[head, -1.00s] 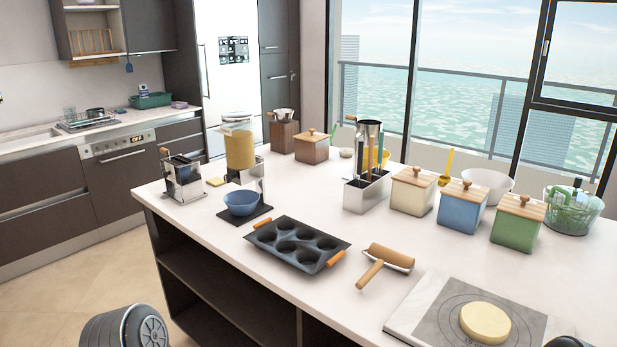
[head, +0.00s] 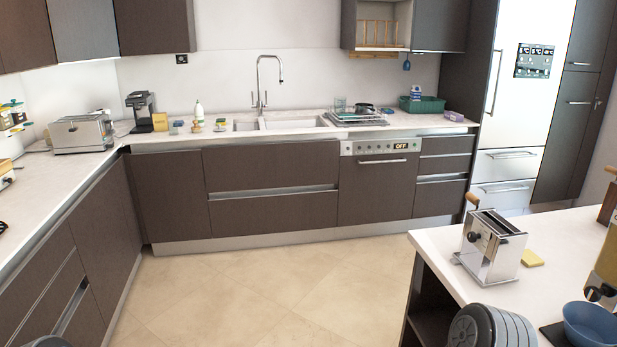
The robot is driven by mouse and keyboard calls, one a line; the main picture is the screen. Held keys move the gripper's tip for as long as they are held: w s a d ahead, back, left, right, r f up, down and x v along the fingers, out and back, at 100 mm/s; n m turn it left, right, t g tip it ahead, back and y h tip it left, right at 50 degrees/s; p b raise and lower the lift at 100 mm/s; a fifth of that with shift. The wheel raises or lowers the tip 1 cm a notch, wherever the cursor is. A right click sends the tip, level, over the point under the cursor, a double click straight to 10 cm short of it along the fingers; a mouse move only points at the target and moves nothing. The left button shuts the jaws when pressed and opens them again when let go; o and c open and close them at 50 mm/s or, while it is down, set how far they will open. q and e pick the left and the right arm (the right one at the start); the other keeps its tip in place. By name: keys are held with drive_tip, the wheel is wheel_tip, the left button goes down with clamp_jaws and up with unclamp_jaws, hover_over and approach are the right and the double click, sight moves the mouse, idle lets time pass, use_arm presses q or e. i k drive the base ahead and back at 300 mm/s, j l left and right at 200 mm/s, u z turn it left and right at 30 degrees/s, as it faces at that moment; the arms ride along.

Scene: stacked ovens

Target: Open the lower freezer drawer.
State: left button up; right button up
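The tall white fridge-freezer (head: 520,95) stands at the back right of the head view. It has a door with a long vertical handle on its left side and two drawers below. The upper freezer drawer (head: 522,166) is shut, with a horizontal bar handle. The lower freezer drawer (head: 508,198) is shut under it, with its own bar handle (head: 503,188). The pasta machine and island partly cover the lower drawer's bottom area.
The island counter (head: 445,245) fills the lower right, with a pasta machine (head: 492,247) and a blue bowl (head: 592,325) on it. Dark cabinets and a dishwasher (head: 376,190) line the back wall. The beige floor (head: 260,295) between them is clear.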

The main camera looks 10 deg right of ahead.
sight(503, 195)
drive_tip(key=i+u, duration=0.1)
drive_tip(key=i, duration=2.15)
drive_tip(key=i+z, duration=0.25)
drive_tip(key=i, duration=0.2)
drive_tip(key=i+z, duration=0.3)
drive_tip(key=i, duration=0.15)
drive_tip(key=i+j+z, duration=0.25)
drive_tip(key=i, duration=0.2)
drive_tip(key=i+j+z, duration=0.15)
drive_tip(key=i+z, duration=0.15)
drive_tip(key=i, duration=0.15)
drive_tip(key=i+l+z, duration=0.2)
drive_tip(key=z, duration=0.2)
drive_tip(key=i+z, duration=0.75)
drive_tip(key=i+j+z, duration=0.1)
drive_tip(key=i+z, duration=0.3)
drive_tip(key=i+u, duration=0.2)
drive_tip(key=i, duration=0.35)
drive_tip(key=i+l+u, duration=0.25)
drive_tip(key=i, duration=0.25)
drive_tip(key=i+l+u, duration=0.2)
drive_tip(key=i, duration=0.35)
drive_tip(key=i+l+z, duration=0.15)
drive_tip(key=i+l, duration=0.15)
drive_tip(key=i, duration=0.55)
drive_tip(key=i+l+z, duration=0.15)
drive_tip(key=i, duration=0.75)
drive_tip(key=i+l+z, duration=0.15)
drive_tip(key=i, duration=0.7)
